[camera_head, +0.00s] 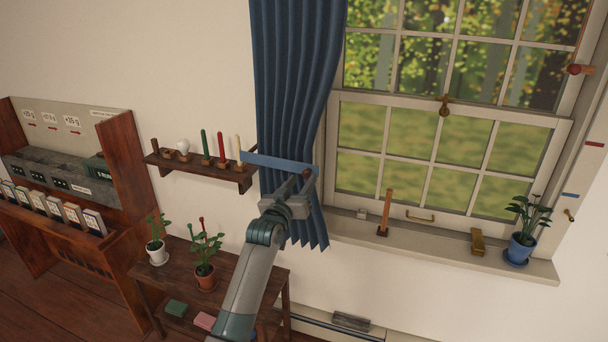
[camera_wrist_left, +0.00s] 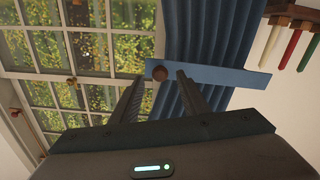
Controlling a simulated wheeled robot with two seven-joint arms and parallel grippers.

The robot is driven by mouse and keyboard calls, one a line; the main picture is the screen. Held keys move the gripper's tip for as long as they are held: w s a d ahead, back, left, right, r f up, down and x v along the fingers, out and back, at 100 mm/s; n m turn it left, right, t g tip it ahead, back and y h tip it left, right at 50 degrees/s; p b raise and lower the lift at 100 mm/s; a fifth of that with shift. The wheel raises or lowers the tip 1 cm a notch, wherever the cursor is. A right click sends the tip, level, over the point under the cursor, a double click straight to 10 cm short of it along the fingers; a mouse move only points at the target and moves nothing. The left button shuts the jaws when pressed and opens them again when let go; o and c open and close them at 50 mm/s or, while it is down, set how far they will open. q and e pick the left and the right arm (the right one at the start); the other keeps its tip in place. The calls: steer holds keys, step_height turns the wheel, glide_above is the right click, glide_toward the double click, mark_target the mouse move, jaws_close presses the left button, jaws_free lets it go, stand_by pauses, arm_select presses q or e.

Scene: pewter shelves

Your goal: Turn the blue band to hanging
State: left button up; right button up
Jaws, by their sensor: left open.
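The blue band (camera_head: 278,163) is a flat strip lying nearly level across the dark blue curtain (camera_head: 292,80). Its left end reaches the candle shelf, and its right end is at a round brown knob. In the left wrist view the band (camera_wrist_left: 215,77) runs sideways, with the knob (camera_wrist_left: 159,73) near its left end. My left gripper (camera_head: 303,182) is in front of the band's knob end. In the wrist view its two fingers (camera_wrist_left: 160,77) are apart, with the knob showing between the tips. Contact cannot be told. My right gripper is not in view.
A small wall shelf (camera_head: 194,168) with several coloured candles is left of the curtain. A side table (camera_head: 245,277) with potted plants stands below. The windowsill (camera_head: 440,256) holds a wooden post, a brass block and a blue pot (camera_head: 520,250). The window is to the right.

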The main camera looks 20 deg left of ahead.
mark_target(305, 176)
arm_select(q)
steer(key=shift+w+p, duration=0.35)
steer(key=shift+w, duration=1.15)
jaws_close()
